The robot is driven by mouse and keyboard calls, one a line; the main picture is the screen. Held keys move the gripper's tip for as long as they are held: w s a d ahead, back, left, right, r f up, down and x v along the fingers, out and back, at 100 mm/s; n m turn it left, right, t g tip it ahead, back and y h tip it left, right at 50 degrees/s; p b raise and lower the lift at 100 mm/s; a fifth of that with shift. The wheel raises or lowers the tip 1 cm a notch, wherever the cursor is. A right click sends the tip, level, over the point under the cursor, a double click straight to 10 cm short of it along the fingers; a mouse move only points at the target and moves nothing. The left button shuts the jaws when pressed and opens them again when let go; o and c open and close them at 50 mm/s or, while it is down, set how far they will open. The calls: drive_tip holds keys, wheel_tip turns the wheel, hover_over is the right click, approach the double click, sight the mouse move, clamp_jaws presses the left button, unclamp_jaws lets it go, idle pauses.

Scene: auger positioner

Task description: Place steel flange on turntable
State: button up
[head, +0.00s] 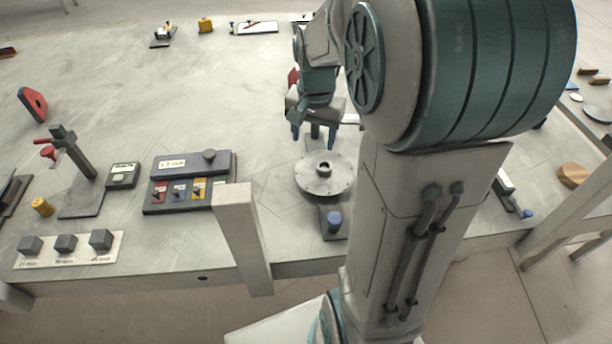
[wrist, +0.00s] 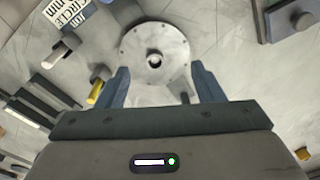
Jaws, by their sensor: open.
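A round grey steel flange (head: 313,184), with a raised central hub and small holes near its rim, lies flat over a dark base plate with a blue knob (head: 334,219) at its front. The base looks like the turntable's; the flange's underside and any platter below are hidden. The flange also shows in the wrist view (wrist: 137,42), just beyond the fingertips. My gripper (head: 314,138) is open and empty, just behind and above the flange in the head view. In the wrist view its fingers (wrist: 159,72) stand apart, with the flange's near part between them.
A pale post (head: 240,235) stands at the table's front edge.

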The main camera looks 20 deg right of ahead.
drive_tip(key=s+a+r+n+t, duration=0.2)
drive_tip(key=s+a+n, duration=0.6)
drive_tip(key=s, duration=0.5)
drive_tip(key=shift+s+a, duration=0.15)
drive_tip(key=shift+s, duration=0.25)
